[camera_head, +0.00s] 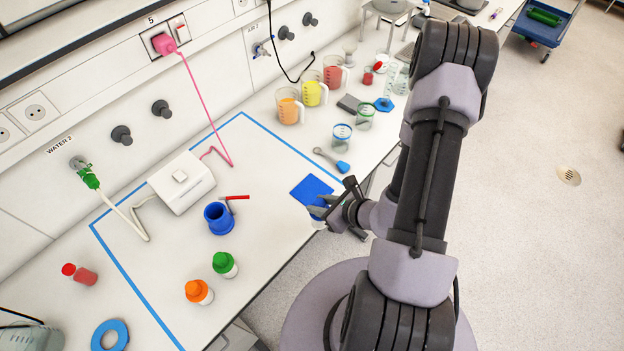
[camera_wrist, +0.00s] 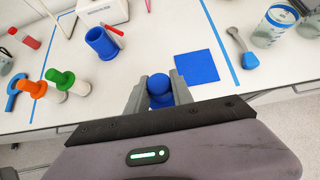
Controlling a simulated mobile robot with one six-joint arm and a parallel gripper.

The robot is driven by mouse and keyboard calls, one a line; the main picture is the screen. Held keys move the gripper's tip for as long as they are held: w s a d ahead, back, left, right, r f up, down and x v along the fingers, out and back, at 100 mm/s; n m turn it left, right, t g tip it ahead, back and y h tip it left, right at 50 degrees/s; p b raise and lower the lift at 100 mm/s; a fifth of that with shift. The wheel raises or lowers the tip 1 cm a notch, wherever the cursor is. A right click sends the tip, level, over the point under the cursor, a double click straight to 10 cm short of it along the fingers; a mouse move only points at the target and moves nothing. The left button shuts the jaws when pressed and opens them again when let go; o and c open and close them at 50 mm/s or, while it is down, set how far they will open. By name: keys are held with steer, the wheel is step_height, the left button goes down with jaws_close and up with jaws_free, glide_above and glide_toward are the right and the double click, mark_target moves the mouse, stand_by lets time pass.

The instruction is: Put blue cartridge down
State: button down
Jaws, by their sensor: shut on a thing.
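My gripper (camera_wrist: 156,84) is shut on the blue cartridge (camera_wrist: 159,88), whose round blue top shows between the two fingers in the wrist view. In the head view my gripper (camera_head: 324,212) is at the table's front edge, and only a little of the cartridge (camera_head: 318,211) shows there. A flat blue square (camera_head: 311,190) lies on the table close beside my gripper; in the wrist view this square (camera_wrist: 196,66) is just right of the fingers. I cannot tell whether the cartridge touches the table.
A white box (camera_head: 181,183) is behind. A blue-handled spoon (camera_head: 332,162) lies beyond the square.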

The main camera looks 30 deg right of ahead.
steer(key=w+d+f+b, duration=0.2)
steer(key=w+b, duration=0.4)
steer(key=b, duration=0.1)
steer(key=w+d+f+b, duration=0.3)
steer(key=w+b, duration=0.4)
steer(key=shift+w+b, duration=0.3)
steer(key=shift+b, duration=0.05)
steer(key=shift+f, duration=0.2)
steer(key=c, duration=1.1)
jaws_free()
